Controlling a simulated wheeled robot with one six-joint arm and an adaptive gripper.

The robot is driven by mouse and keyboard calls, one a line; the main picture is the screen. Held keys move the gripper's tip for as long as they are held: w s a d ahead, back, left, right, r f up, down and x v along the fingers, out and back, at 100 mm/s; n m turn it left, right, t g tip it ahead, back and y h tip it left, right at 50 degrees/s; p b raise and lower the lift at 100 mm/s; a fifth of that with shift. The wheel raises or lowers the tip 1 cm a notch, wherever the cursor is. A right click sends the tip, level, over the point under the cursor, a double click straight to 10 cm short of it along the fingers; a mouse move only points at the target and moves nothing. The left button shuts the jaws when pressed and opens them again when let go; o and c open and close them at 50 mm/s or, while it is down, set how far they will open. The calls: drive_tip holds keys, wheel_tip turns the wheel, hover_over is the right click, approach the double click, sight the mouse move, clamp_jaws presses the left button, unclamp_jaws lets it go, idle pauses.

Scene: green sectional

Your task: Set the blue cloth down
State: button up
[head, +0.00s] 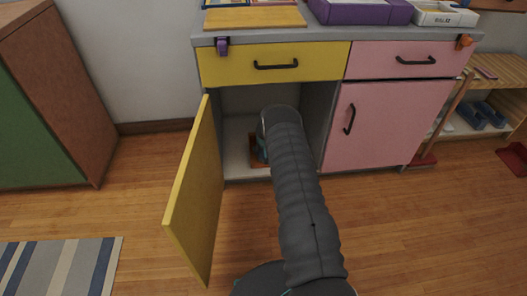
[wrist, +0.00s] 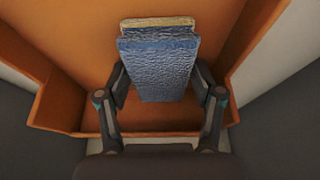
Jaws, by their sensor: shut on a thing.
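The blue cloth (wrist: 160,62) has a textured face and a tan layer (wrist: 157,22) along its far edge in the wrist view. My gripper (wrist: 160,88) is shut on it, with one finger at each side. The cloth is over an orange-brown box or tray (wrist: 70,50) with raised walls. I cannot tell whether the cloth touches its floor. In the head view my arm reaches into the open lower left cabinet (head: 240,105) and hides the gripper and the cloth. A small part of the orange-brown box shows there (head: 254,150).
The yellow door (head: 197,195) stands open at the left of the cabinet. The yellow drawer (head: 275,62) above, the pink drawer (head: 411,58) and the pink door (head: 373,125) are shut. A striped rug (head: 60,268) lies at the front left. The wooden floor around is mostly clear.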

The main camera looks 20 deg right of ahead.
drive_tip(key=o, duration=1)
drive_tip(key=shift+o, duration=0.2)
drive_tip(key=shift+r, duration=0.1)
drive_tip(key=shift+r+p, duration=0.25)
drive_tip(key=shift+p, duration=0.1)
drive_tip(key=v, duration=1.1)
drive_tip(key=shift+s+r, duration=0.2)
drive_tip(key=shift+s, duration=0.05)
drive_tip(key=shift+a, duration=0.1)
